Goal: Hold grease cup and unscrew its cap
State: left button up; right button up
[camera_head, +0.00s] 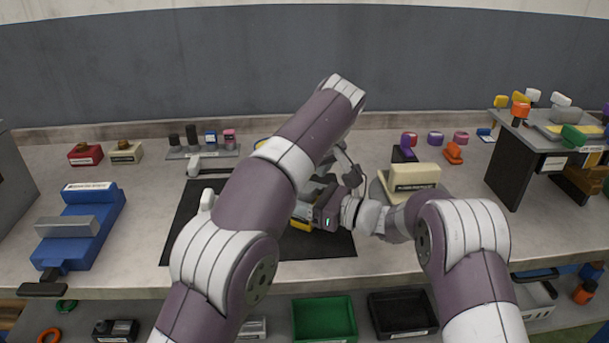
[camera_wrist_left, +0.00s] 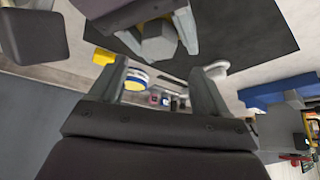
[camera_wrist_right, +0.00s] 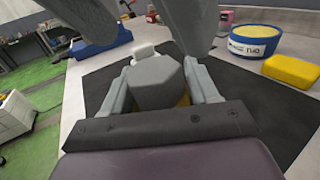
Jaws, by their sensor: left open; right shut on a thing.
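A grey six-sided piece (camera_wrist_right: 158,82), seemingly part of the grease cup, sits between the fingers of my right gripper (camera_wrist_right: 157,72). A little yellow shows below it. Which part is the cap I cannot tell. The grey piece also shows at the top of the left wrist view (camera_wrist_left: 159,43). My right gripper (camera_head: 322,208) is shut on it above the dark mat (camera_head: 190,228). My left gripper (camera_wrist_left: 160,68) is open and empty; its fingers hang close over the cup at the top of the right wrist view. In the head view my left arm hides much of this.
A blue tub (camera_wrist_right: 250,48) with a white label and a yellow block (camera_wrist_right: 292,70) stand beyond the cup. A blue vise-like fixture (camera_head: 80,228) is at the left. A cream block (camera_head: 415,177) and a dark raised stand (camera_head: 525,160) are at the right. Bins (camera_head: 325,320) sit below.

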aim_at(309, 189)
pick_arm(q)
jog(key=shift+w+d+f, duration=0.1)
jog(key=shift+d+f, duration=0.05)
jog(key=shift+f, duration=1)
jog(key=shift+w+d+f, duration=0.1)
jog(key=shift+f, duration=1)
jog(key=shift+s, duration=0.15)
jog(key=c, duration=1)
jog(key=o, duration=1.2)
jog(key=shift+d+f, duration=0.1)
jog(key=shift+d, duration=0.05)
jog(key=shift+c, duration=0.2)
jog(key=shift+r, duration=3.35)
